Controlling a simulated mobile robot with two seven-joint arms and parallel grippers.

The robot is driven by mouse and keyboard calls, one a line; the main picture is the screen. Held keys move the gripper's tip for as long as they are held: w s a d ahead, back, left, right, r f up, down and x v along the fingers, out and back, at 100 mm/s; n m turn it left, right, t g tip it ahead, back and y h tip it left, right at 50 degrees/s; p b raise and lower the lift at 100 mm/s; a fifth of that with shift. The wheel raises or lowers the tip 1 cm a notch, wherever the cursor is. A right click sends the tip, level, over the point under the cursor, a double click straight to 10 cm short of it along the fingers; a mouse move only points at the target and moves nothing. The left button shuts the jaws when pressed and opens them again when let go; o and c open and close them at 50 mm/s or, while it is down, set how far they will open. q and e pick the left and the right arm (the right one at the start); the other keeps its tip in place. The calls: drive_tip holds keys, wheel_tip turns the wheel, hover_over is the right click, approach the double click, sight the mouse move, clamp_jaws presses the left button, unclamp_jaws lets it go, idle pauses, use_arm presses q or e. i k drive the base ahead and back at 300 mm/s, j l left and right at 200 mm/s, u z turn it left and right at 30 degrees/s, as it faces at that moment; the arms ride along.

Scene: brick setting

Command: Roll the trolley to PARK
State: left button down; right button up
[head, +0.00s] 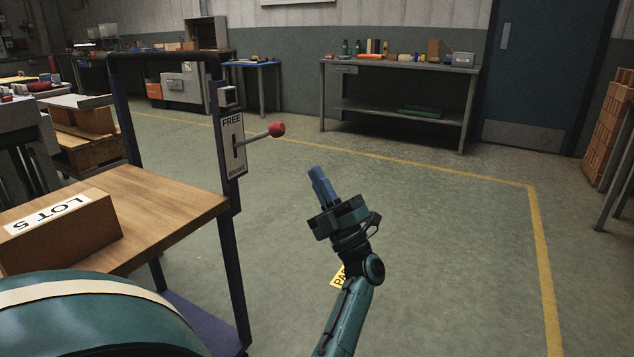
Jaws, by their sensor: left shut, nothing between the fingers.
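The trolley has a dark purple-blue frame, a black push bar and a wooden top (165,205). A brown box (62,238) labelled LOT 5 lies on it. A white panel (233,165) on the trolley's right post reads FREE at the top and BRAKE at the bottom. A lever with a red knob (276,129) sticks out of the panel to the right, tilted slightly up. My left gripper (318,176) is shut and empty, right of and below the knob, apart from it.
A yellow floor line (540,240) runs around open grey floor right of the trolley. A workbench (400,68) with tools and a blue door (535,75) stand at the back. Stacked bricks (612,125) are at the far right. Benches and a pallet (82,155) are at the left.

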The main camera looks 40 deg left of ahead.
sight(155, 211)
drive_tip(key=l, duration=0.2)
drive_tip(key=k, duration=1)
